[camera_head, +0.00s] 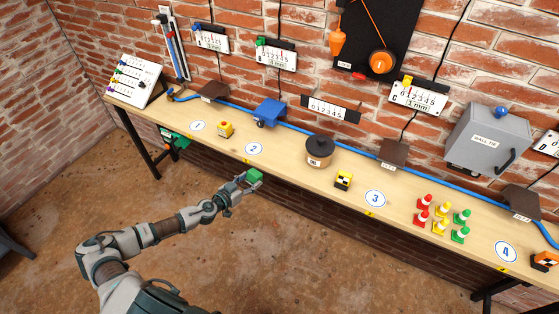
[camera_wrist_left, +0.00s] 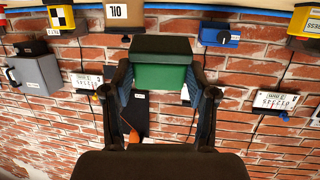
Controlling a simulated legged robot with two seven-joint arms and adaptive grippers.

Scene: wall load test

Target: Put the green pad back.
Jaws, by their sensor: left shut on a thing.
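The green pad (camera_head: 254,176) is a small block with a dark part on it, held at the tip of my left arm. My left gripper (camera_head: 246,181) is shut on it, in front of the bench's front edge and below markers 2 and 3. In the left wrist view the green pad (camera_wrist_left: 160,78) sits between the two dark fingers of the left gripper (camera_wrist_left: 161,72), one on each side. No empty spot for the pad can be made out with certainty. My right gripper is in neither view.
The long wooden bench (camera_head: 292,164) runs along a brick wall. A green device (camera_head: 174,138) hangs at the front edge on the left.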

